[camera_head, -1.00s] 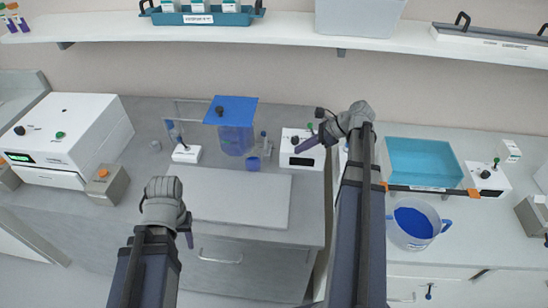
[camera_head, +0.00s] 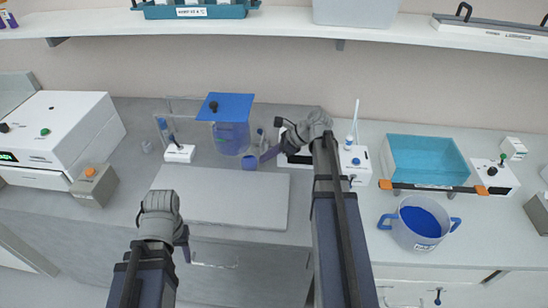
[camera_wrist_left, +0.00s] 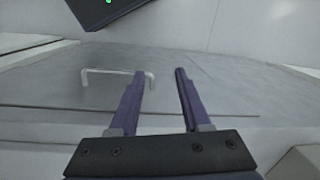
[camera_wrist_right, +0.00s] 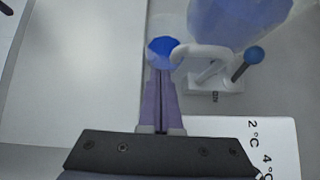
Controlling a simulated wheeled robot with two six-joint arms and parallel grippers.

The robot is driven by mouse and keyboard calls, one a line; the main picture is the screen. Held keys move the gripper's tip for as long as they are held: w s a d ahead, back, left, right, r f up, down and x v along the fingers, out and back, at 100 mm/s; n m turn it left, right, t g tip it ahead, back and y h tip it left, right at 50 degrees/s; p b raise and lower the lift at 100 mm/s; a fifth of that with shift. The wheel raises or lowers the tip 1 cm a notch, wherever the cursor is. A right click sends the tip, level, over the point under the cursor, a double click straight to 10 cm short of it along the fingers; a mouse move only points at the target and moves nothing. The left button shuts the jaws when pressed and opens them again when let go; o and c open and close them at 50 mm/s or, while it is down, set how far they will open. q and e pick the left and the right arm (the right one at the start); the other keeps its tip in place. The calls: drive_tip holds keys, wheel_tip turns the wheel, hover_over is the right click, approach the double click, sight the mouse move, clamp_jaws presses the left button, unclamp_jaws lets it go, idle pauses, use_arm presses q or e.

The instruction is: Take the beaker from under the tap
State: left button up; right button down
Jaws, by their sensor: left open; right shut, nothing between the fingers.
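A small beaker (camera_head: 249,162) with blue liquid stands on the grey bench below a clear tank (camera_head: 231,138) of blue liquid with a blue lid. In the right wrist view the beaker (camera_wrist_right: 162,48) sits just beyond my fingertips, beside a white tap (camera_wrist_right: 205,62) with a blue-knobbed lever. My right gripper (camera_head: 264,157) is shut and empty, its fingers pointing at the beaker from the right. Whether they touch it I cannot tell. My left gripper (camera_head: 186,256) is over the bench's front edge, far from the beaker; its fingers (camera_wrist_left: 160,75) are open and empty.
A pale flat board (camera_head: 222,195) lies in front of the beaker. A white device (camera_head: 180,153) stands left of the tank, and another (camera_head: 355,163) right of my right arm. A large blue-filled jug (camera_head: 418,222) and a teal tray (camera_head: 428,158) are further right.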

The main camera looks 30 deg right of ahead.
idle(0.3)
drive_tip(key=shift+w+a, duration=0.6)
drive_tip(key=shift+a, duration=0.35)
drive_tip(key=shift+d, duration=0.1)
drive_tip(key=shift+s+d, duration=0.15)
drive_tip(key=s+d, duration=0.2)
drive_tip(key=d, duration=0.1)
drive_tip(key=shift+s+d+r+p, duration=0.15)
drive_tip(key=shift+d+r+p, duration=0.1)
drive_tip(key=shift+r+p, duration=0.15)
use_arm(q)
wheel_tip(320, 180, up, 7)
drive_tip(key=d+p, duration=0.2)
drive_tip(key=p, duration=0.4)
drive_tip(key=shift+s, duration=0.45)
use_arm(e)
drive_tip(key=v, duration=0.9)
drive_tip(key=shift+d+f, duration=0.1)
